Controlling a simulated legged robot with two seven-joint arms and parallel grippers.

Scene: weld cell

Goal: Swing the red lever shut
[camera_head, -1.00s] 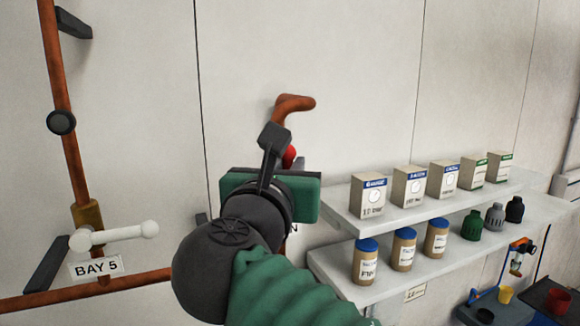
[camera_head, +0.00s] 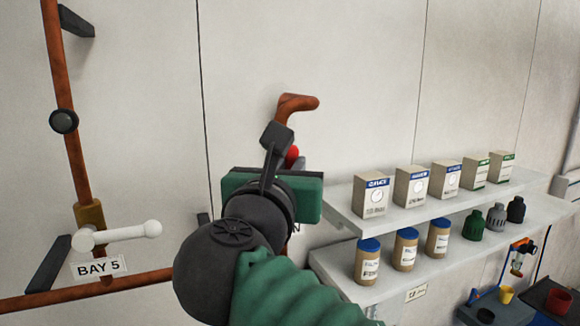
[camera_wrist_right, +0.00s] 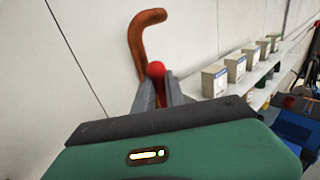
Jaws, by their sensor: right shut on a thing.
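The red lever (camera_head: 292,155) shows only as a small red rounded end beside my right gripper in the head view; the rest of it is hidden behind the gripper and arm. In the right wrist view the red lever (camera_wrist_right: 156,69) sits between the two grey fingers of my right gripper (camera_wrist_right: 157,88), which is shut on it. My right gripper (camera_head: 277,150) is in front of the wall, below a bent copper pipe (camera_head: 297,102). That copper pipe rises just behind the lever in the right wrist view (camera_wrist_right: 137,42). My left gripper is not in view.
A white shelf (camera_head: 340,212) with boxes, jars and dark caps stands right of my right arm. At left, a copper pipe (camera_head: 68,130) carries a white-handled valve (camera_head: 125,233) above a BAY 5 label (camera_head: 99,267).

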